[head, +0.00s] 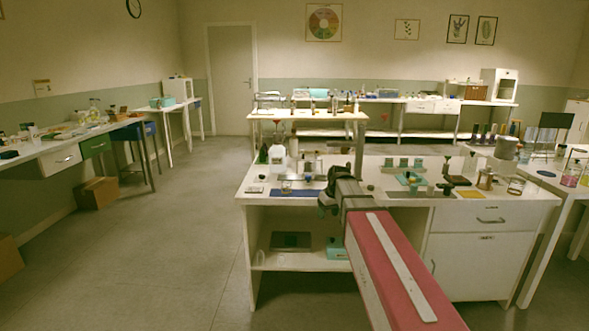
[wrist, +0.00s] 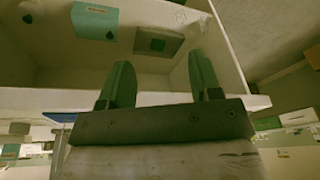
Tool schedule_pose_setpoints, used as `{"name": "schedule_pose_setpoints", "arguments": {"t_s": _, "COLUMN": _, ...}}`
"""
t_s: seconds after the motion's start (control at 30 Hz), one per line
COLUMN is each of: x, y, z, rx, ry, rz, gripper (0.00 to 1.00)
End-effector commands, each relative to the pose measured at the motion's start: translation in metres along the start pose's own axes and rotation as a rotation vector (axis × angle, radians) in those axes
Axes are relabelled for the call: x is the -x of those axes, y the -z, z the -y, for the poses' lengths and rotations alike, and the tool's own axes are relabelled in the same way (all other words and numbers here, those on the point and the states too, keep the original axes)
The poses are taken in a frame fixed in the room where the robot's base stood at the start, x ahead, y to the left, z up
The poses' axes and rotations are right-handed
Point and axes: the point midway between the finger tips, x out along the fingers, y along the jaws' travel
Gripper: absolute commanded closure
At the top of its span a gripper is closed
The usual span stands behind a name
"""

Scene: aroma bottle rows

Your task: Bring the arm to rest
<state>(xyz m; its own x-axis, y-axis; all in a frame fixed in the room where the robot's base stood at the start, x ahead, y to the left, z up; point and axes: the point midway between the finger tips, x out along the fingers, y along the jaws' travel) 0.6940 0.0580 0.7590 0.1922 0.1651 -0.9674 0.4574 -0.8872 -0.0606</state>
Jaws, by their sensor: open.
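My gripper (wrist: 161,77) shows in the wrist view with its two green fingers spread wide apart and nothing between them. The wrist view looks upside down. In the head view my arm reaches forward from the lower right, and its dark end is at the front edge of the white bench (head: 400,208). The fingers are too small to make out there. In the wrist view the fingers point toward the open shelf space of a white bench (wrist: 150,101); contact cannot be told.
The bench top holds a blue mat (head: 294,193), a teal rack (head: 410,180) and several small bottles. Its lower shelf holds a dark flat box (head: 291,240) and a teal box (head: 336,249). A side table (head: 572,184) stands right.

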Motion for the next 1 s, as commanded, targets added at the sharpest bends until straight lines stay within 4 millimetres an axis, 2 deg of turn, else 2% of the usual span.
{"name": "schedule_pose_setpoints", "arguments": {"t_s": 0.03, "x": -0.015, "y": -0.028, "z": 0.004, "rx": -0.037, "ry": -0.005, "rz": 0.022, "gripper": 0.42}}
{"name": "schedule_pose_setpoints", "arguments": {"t_s": 0.3, "x": -0.078, "y": -0.134, "z": 0.015, "rx": -0.237, "ry": -0.048, "rz": 0.119, "gripper": 0.42}}
{"name": "schedule_pose_setpoints", "arguments": {"t_s": 0.5, "x": -0.11, "y": -0.208, "z": 0.028, "rx": -0.367, "ry": -0.085, "rz": 0.181, "gripper": 0.42}}
{"name": "schedule_pose_setpoints", "arguments": {"t_s": 0.6, "x": -0.119, "y": -0.234, "z": 0.033, "rx": -0.416, "ry": -0.101, "rz": 0.203, "gripper": 0.42}}
{"name": "schedule_pose_setpoints", "arguments": {"t_s": 0.77, "x": -0.127, "y": -0.257, "z": 0.036, "rx": -0.458, "ry": -0.117, "rz": 0.221, "gripper": 0.42}}
{"name": "schedule_pose_setpoints", "arguments": {"t_s": 1.0, "x": -0.128, "y": -0.26, "z": 0.037, "rx": -0.467, "ry": -0.121, "rz": 0.224, "gripper": 0.42}}
